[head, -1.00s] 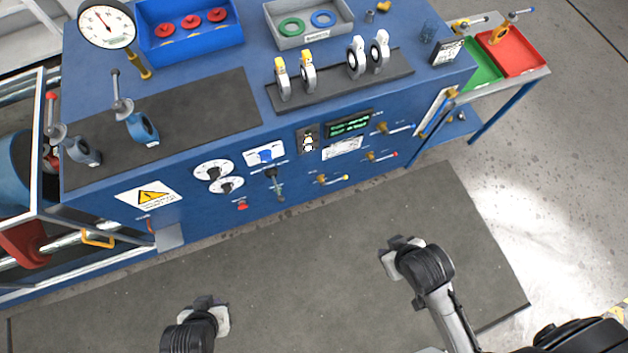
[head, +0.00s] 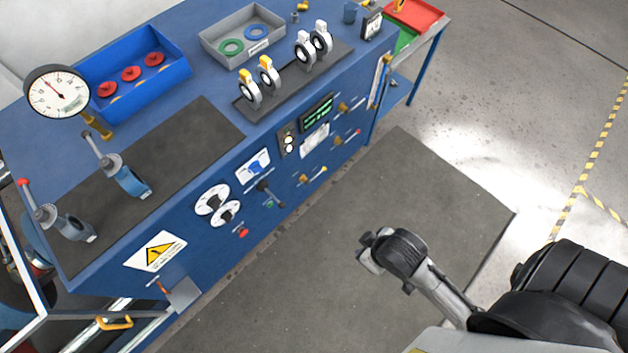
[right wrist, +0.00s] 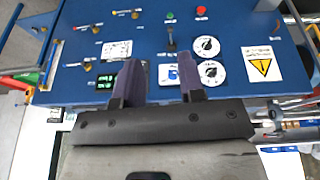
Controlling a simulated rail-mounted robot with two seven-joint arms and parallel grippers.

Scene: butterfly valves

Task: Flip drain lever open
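The drain lever is not clearly labelled. The blue bench's front panel has three small brass valves with coloured tips: blue (head: 352,104), red (head: 346,138) and yellow (head: 313,176). A black-handled lever (head: 268,192) sits left of them and also shows in the right wrist view (right wrist: 171,40). A small red-ended lever (head: 158,287) sits low at the panel's left end, above a grey box. My right gripper (head: 370,251) is in front of the panel over the mat, apart from everything. Its two fingers (right wrist: 161,82) are spread and empty in the right wrist view. My left gripper is out of view.
The bench top holds a gauge (head: 57,93), a blue bin (head: 133,86), a grey tray (head: 213,44) and several butterfly valves (head: 125,177). Dials (head: 212,200) and a warning sign (head: 156,251) are on the panel. The floor mat (head: 300,275) is clear.

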